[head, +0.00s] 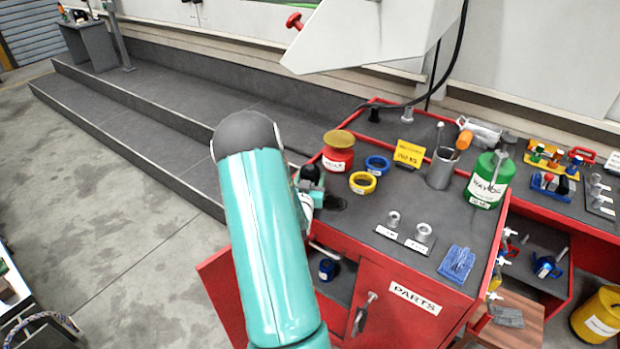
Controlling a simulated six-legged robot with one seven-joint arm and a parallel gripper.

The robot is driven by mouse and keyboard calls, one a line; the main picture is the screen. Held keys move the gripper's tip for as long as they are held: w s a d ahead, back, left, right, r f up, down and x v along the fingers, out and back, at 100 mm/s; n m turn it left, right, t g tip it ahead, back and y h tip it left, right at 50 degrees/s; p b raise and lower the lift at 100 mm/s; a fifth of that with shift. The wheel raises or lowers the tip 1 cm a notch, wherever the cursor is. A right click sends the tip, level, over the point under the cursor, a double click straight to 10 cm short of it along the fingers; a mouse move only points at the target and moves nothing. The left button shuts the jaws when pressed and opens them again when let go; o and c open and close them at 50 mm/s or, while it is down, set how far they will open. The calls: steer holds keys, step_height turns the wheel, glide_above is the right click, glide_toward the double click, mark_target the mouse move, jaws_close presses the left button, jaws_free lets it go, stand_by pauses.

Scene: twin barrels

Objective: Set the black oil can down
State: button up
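My teal arm reaches over the left side of the red cabinet's dark top. My gripper (318,194) is at its end, low over the left edge and mostly hidden behind the arm. A small black rounded thing (311,173) shows right at the gripper. It may be the black oil can, but I cannot tell whether it is held or touches the top. Dark parts beside it reach right, close to the top. The fingertips are not clear enough to show whether they are open or shut.
Right of the gripper are a yellow ring (362,183), a blue ring (377,165) and a red can (338,152). A grey cup with tools (441,170) and a green can (489,182) stand farther right. Metal pieces on a plate (405,240) are in front. Some bare top lies between.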

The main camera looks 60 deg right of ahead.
steer(key=o, duration=0.4)
steer(key=shift+o, duration=0.2)
